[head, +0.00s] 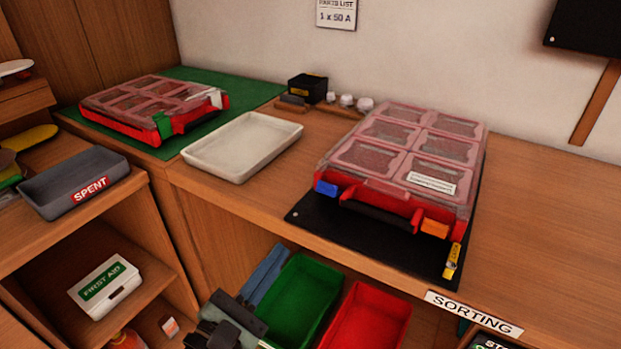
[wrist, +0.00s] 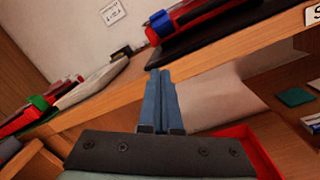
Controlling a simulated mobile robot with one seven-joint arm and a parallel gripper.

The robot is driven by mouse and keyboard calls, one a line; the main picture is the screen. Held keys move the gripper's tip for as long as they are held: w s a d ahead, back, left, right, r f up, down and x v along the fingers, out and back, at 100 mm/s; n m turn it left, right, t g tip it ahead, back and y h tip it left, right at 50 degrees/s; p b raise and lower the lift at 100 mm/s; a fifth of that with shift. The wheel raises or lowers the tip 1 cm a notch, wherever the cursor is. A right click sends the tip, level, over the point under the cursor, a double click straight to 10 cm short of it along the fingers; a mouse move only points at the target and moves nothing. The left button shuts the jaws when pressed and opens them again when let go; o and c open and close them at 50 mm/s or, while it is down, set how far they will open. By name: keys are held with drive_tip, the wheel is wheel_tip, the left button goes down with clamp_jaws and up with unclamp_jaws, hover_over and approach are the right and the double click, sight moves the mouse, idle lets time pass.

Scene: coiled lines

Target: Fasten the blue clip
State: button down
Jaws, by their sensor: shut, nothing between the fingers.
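The blue clip (head: 326,188) is on the front left of a red case (head: 375,209) with a clear compartmented lid, which looks down. I cannot tell from here whether the clip is latched. The clip also shows near the top of the wrist view (wrist: 161,23), beyond my fingertips. My gripper (head: 276,252) is below and left of the case, in front of the counter's front edge. In the wrist view my blue-grey fingers (wrist: 160,72) are together and empty, apart from the clip.
The case lies on a black mat (head: 385,245); an orange clip (head: 435,228) is at its front right. A white tray (head: 243,146) and a second red case (head: 150,106) are to the left. Green (head: 300,302) and red (head: 368,318) bins sit below the counter edge.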

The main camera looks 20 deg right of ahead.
sight(308, 230)
drive_tip(key=s+n, duration=0.1)
drive_tip(key=n, duration=0.1)
drive_tip(key=s+a+n+h+p, duration=0.1)
drive_tip(key=n, duration=0.1)
drive_tip(key=s+n+p, duration=0.1)
drive_tip(key=n, duration=0.1)
drive_tip(key=shift+s+a+f+t+h, duration=0.3)
drive_tip(key=shift+s+a+h, duration=0.05)
drive_tip(key=shift+a+h, duration=0.05)
drive_tip(key=x, duration=1)
drive_tip(key=shift+w+d+b, duration=0.1)
drive_tip(key=shift+d+b, duration=0.1)
drive_tip(key=shift+b, duration=0.15)
drive_tip(key=shift+w+d+r+p, duration=0.15)
drive_tip(key=shift+d+r, duration=0.05)
drive_tip(key=shift+r, duration=0.4)
drive_tip(key=shift+w+d+r+p, duration=0.15)
drive_tip(key=shift+w+d+r, duration=0.05)
drive_tip(key=shift+r, duration=0.4)
drive_tip(key=shift+w+d+r, duration=0.2)
drive_tip(key=shift+d+r, duration=0.05)
drive_tip(key=shift+r, duration=0.25)
drive_tip(key=shift+r+p, duration=0.2)
drive_tip(key=shift+p, duration=0.35)
drive_tip(key=shift+r+p, duration=0.15)
drive_tip(key=shift+p, duration=0.3)
drive_tip(key=shift+y+p, duration=0.3)
